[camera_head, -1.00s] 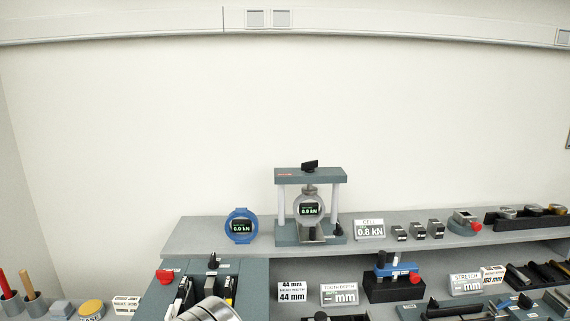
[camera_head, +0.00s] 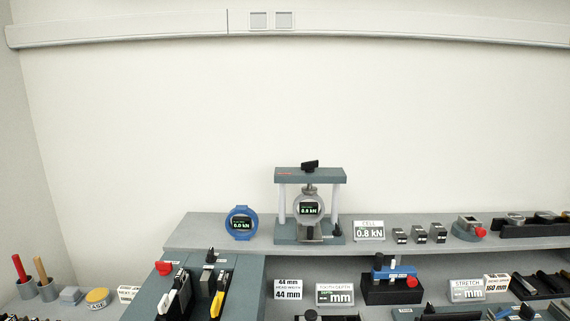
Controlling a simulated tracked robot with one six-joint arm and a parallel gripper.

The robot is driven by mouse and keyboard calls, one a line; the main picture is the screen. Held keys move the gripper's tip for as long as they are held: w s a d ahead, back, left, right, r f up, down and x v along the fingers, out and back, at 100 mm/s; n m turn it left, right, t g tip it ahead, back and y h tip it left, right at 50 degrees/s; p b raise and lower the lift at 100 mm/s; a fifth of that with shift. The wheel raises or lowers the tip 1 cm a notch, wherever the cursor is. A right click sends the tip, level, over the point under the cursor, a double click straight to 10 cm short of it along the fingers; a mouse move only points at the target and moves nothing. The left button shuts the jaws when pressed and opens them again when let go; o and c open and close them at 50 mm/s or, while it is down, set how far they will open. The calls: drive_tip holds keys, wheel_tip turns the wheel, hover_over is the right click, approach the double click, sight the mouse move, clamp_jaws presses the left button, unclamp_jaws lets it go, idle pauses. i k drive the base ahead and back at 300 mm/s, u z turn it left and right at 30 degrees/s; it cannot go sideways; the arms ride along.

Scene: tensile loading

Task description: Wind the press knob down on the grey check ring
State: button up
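The grey check ring (camera_head: 308,207) stands inside the press frame on the upper shelf. Its small screen is lit, but its reading is too small to be sure of. The black press knob (camera_head: 310,164) sits on top of the press's crossbeam (camera_head: 290,175), slightly tilted in the picture. Below the beam, a screw end (camera_head: 308,188) comes down at the top of the ring and appears to touch it. The cell display (camera_head: 369,230) to the right reads 0.8 kN. My gripper is not in view.
A blue ring (camera_head: 241,223) reading 0.0 kN stands left of the press. Small black-and-grey blocks (camera_head: 420,234) and a red-knobbed fixture (camera_head: 467,228) stand right on the shelf (camera_head: 200,235). Below are a tool rack (camera_head: 245,285) and a blue clamp (camera_head: 394,270).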

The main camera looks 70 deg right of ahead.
sight(308, 166)
drive_tip(key=u, duration=1.25)
drive_tip(key=k, duration=1.25)
drive_tip(key=z, duration=0.9)
drive_tip(key=i, duration=0.65)
drive_tip(key=z, duration=0.05)
